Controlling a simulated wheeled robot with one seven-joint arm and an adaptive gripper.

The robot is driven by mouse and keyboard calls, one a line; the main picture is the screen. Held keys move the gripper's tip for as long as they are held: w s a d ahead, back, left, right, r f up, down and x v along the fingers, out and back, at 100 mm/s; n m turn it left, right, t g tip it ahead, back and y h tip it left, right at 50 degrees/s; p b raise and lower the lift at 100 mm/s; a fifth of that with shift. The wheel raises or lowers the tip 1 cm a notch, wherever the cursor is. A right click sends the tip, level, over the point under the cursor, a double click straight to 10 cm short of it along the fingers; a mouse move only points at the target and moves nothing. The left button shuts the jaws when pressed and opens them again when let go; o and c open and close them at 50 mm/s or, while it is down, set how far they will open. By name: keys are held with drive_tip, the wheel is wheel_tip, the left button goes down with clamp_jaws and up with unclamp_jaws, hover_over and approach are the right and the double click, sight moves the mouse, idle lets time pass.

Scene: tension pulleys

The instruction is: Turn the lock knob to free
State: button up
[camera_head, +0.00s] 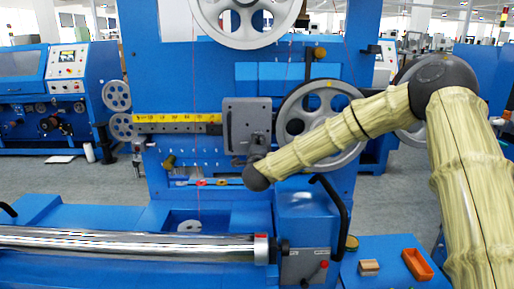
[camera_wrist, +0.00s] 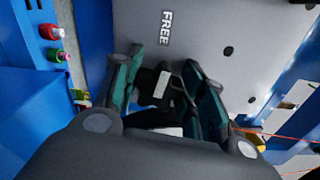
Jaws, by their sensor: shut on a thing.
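The lock knob (camera_wrist: 161,84), black with a white marking, shows in the wrist view in front of a grey plate (camera_wrist: 220,45). The word FREE (camera_wrist: 166,28) is printed on the plate above the knob. My gripper (camera_wrist: 159,72) has a teal-padded finger on each side of the knob and is shut on it. In the head view my arm reaches in from the right to the grey carriage plate (camera_head: 238,122) on the yellow scale. There the knob and my fingers are mostly hidden behind my wrist. Which way the knob's marking points is hard to tell.
A large grey pulley wheel (camera_head: 318,122) stands just behind my forearm. The yellow scale rail (camera_head: 178,118) runs left from the carriage. A shiny roller (camera_head: 130,243) lies in front. Red buttons (camera_wrist: 52,32) and a red wire (camera_wrist: 265,132) lie near my gripper.

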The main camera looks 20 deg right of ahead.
drive_tip(key=shift+n, duration=0.8)
drive_tip(key=o, duration=1.1)
drive_tip(key=shift+f, duration=0.1)
drive_tip(key=shift+s, duration=0.1)
drive_tip(key=v, duration=1.2)
